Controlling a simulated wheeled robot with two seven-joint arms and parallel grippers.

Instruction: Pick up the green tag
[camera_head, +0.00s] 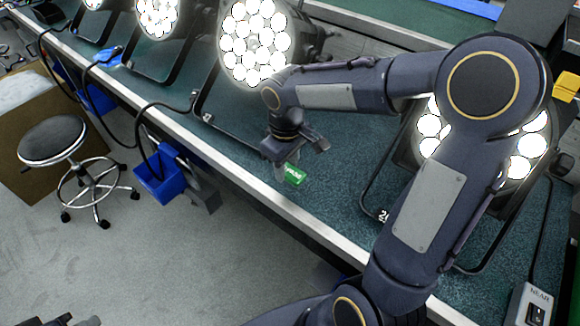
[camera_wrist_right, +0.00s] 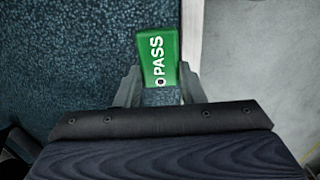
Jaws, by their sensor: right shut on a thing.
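The green tag (camera_head: 295,174) is a small green block with white lettering, at the front part of the bench top in the head view. In the right wrist view the tag (camera_wrist_right: 157,50) reads "PASS" and its near end is between the two fingers. My right gripper (camera_head: 288,168) is shut on the tag, and it also shows in the right wrist view (camera_wrist_right: 160,88). I cannot tell whether the tag touches the bench top. A dark part at the bottom left edge of the head view seems to be my left gripper (camera_head: 55,321), mostly cut off.
The bench top (camera_head: 240,155) is dark green with a pale front edge. Lit par cans (camera_head: 252,45) stand in a row along it, one partly behind my right arm. A blue bin (camera_head: 160,182) and a stool (camera_head: 52,138) are below. A switch box (camera_head: 532,305) is at lower right.

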